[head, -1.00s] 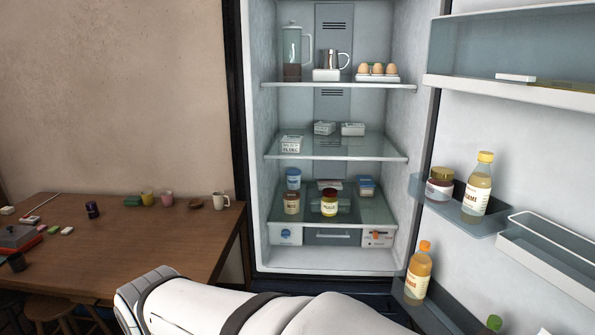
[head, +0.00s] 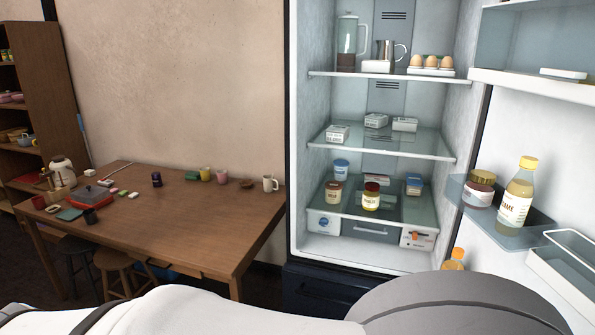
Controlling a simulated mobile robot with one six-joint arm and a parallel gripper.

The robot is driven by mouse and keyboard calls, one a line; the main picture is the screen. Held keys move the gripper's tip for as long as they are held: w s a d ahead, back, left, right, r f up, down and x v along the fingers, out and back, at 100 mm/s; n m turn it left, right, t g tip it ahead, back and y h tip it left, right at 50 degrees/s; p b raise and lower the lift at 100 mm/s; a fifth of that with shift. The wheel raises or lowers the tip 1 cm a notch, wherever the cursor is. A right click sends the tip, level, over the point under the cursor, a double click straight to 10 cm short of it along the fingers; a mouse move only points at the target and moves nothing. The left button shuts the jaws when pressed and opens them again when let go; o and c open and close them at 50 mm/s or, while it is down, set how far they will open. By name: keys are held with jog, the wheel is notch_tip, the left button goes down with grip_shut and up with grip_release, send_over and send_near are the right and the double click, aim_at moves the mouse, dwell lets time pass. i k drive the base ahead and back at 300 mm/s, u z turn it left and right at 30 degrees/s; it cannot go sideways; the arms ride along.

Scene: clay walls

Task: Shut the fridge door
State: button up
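The fridge (head: 300,130) stands open in the head view, right of the middle, with its lit shelves facing me. Its door (head: 520,135) is swung wide open on the right side, showing its inner face with shelves. A door shelf (head: 505,232) holds a jar with a gold lid (head: 479,190) and a bottle with a yellow cap (head: 516,198). An orange-capped bottle (head: 455,259) shows lower on the door, mostly hidden behind my arm. My arm crosses the bottom of the view. My gripper is out of view.
A wooden table (head: 200,230) with mugs and small items stands left of the fridge, with stools (head: 120,268) under it. A shelf unit (head: 35,70) stands at the far left. Inside the fridge are a glass pitcher (head: 347,38), eggs (head: 431,62) and several jars.

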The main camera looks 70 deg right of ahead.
aim_at(552, 120)
jog(key=u, duration=0.1)
jog(key=k, duration=3)
jog(key=z, duration=1.6)
jog(key=k, duration=0.5)
jog(key=z, duration=0.4)
jog(key=i, duration=0.15)
jog(key=u, duration=0.15)
